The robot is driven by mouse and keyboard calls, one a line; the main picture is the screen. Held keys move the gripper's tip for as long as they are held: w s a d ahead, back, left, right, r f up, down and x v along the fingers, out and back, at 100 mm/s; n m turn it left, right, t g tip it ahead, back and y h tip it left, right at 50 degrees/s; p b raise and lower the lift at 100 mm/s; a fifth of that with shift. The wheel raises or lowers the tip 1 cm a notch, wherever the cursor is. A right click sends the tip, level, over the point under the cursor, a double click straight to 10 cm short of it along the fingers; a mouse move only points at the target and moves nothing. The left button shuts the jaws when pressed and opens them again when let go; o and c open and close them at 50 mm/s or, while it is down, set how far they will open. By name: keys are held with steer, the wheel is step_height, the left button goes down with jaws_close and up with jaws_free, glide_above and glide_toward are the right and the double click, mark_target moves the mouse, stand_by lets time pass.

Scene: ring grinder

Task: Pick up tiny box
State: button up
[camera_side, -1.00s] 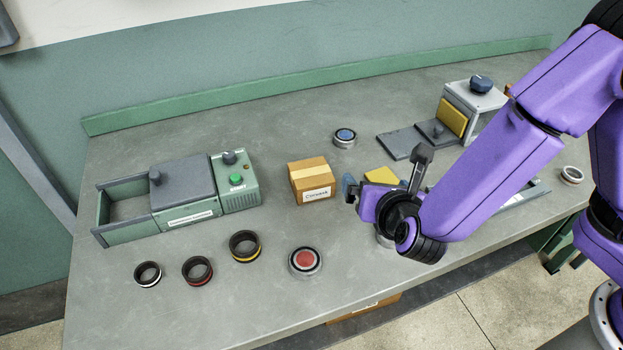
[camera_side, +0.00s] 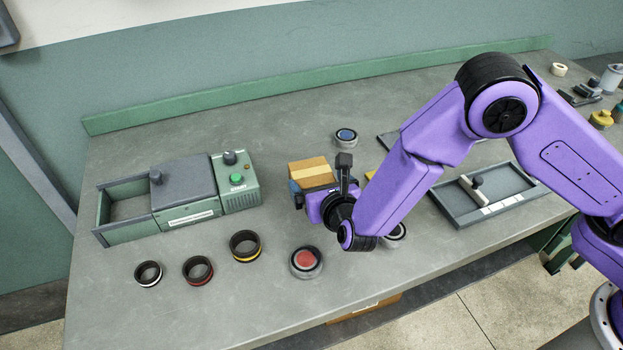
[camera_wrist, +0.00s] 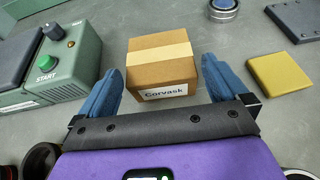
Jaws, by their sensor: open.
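The tiny box (camera_side: 312,171) is a small brown cardboard box with a pale tape strip. It sits on the bench to the right of the green machine, and its front is partly hidden by my gripper in the side view. In the wrist view the box (camera_wrist: 160,64) shows its white "Corvask" label. My gripper (camera_wrist: 164,84) is open, with one blue finger on the left and one on the right of the box's near end. Gaps show between the fingers and the box. My gripper (camera_side: 295,191) also shows close in front of the box in the side view.
The green machine (camera_side: 237,195) with a START button stands left of the box. Several dark rings (camera_side: 245,246) and a red button (camera_side: 306,261) lie in front. A blue-topped round part (camera_side: 346,137) is behind, and a yellow block (camera_wrist: 281,73) is to the right.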

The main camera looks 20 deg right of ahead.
mark_target(313, 176)
steer(key=shift+x, duration=3.15)
steer(key=c, duration=0.8)
steer(key=shift+r, duration=0.15)
